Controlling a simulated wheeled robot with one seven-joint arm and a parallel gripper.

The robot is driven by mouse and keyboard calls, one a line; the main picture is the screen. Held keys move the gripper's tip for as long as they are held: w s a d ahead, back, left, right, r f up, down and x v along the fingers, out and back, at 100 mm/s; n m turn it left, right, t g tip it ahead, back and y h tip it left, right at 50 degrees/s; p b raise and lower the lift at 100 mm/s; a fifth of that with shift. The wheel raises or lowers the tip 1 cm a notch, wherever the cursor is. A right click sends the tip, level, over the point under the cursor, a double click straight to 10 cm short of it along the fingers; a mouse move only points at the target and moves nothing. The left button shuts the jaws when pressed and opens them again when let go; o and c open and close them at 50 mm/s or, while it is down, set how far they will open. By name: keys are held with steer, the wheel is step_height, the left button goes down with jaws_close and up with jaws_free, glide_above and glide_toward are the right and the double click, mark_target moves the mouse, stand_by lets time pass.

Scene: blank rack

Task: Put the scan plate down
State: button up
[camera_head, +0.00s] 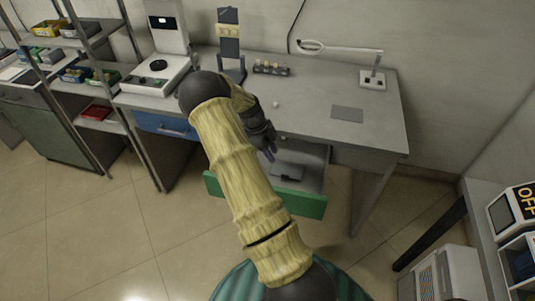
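My arm reaches from the bottom of the head view, and my dark gripper (269,152) points down at the front edge of the grey desk (310,95), over an open drawer with a green front (265,194). Whether its fingers are open or hold something is too small to tell. A dark flat piece (287,172) shows inside the drawer, just right of and below the fingertips. A thin grey rectangular plate (347,114) lies flat on the right part of the desk. I cannot tell which of these is the scan plate.
A white instrument (158,72), a dark upright stand (230,45), a rack of small vials (271,68) and a white lamp (372,78) stand along the desk's back. A small white item (276,104) lies mid-desk. The desk around the grey plate is clear.

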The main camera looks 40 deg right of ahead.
steer(key=s+a+r+n+t+y, duration=0.1)
steer(key=s+a+r+n+t, duration=0.1)
steer(key=s+a+r+n, duration=0.3)
steer(key=s+a+r+n+t+y, duration=0.1)
steer(key=s+a+r+n, duration=0.4)
steer(key=a+n, duration=0.7)
steer(key=s+a+r+n+t+y, duration=0.1)
steer(key=s+a+r+n+t, duration=0.2)
steer(key=s+a+r+n, duration=0.3)
steer(key=a+r+n, duration=0.1)
steer(key=a+n, duration=0.2)
steer(key=n, duration=0.1)
steer(key=shift+n, duration=0.4)
steer(key=shift+a, duration=0.1)
